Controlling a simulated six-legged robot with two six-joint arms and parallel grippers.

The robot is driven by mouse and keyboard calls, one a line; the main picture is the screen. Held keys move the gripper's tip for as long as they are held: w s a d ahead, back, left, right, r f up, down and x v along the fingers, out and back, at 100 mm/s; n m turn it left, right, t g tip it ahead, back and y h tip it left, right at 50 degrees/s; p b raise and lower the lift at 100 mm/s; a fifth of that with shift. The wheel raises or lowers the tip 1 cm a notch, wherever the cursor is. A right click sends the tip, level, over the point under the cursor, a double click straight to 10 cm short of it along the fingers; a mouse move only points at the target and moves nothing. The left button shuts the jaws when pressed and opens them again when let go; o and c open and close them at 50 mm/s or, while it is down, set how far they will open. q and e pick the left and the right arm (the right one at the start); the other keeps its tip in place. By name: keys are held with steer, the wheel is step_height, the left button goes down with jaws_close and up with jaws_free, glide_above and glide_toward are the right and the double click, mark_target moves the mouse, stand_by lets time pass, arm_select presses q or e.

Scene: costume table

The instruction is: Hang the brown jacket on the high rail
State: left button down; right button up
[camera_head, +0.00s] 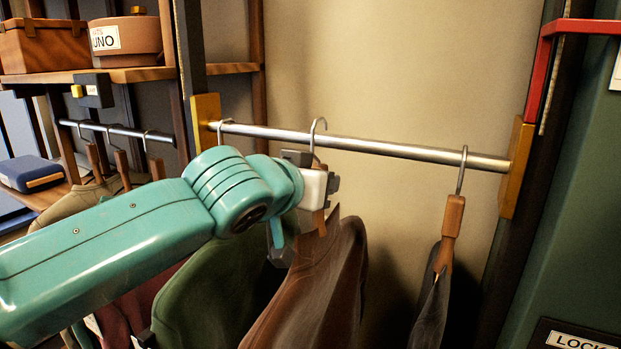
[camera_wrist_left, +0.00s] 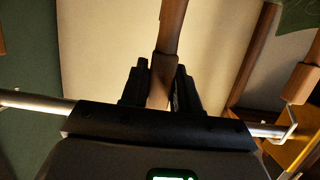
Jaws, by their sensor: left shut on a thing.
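The brown jacket (camera_head: 318,285) hangs from a wooden hanger below my left gripper (camera_head: 318,190). The left gripper is shut on the hanger's wooden neck, which also shows between the dark fingers in the left wrist view (camera_wrist_left: 168,45). The high rail (camera_head: 385,149) is a silver bar just above the gripper. The hanger's metal hook (camera_head: 319,123) rises above the rail and its curve appears to pass over it. I cannot tell whether the hook rests on the rail. My right gripper is not in view.
A green garment (camera_head: 215,290) hangs left of the jacket, and a dark garment (camera_head: 432,305) hangs at the rail's right end. A lower rail (camera_head: 110,128) with several garments is at the left. Wooden brackets (camera_head: 516,168) hold the high rail. The rail is bare between the jacket and the dark garment.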

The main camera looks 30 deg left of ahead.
arm_select(q)
steer(key=x, duration=0.2)
steer(key=shift+w+a+f+b, duration=0.1)
steer(key=shift+w+f+b, duration=0.2)
steer(key=shift+f, duration=0.15)
steer(key=shift+w, duration=0.1)
stand_by(0.3)
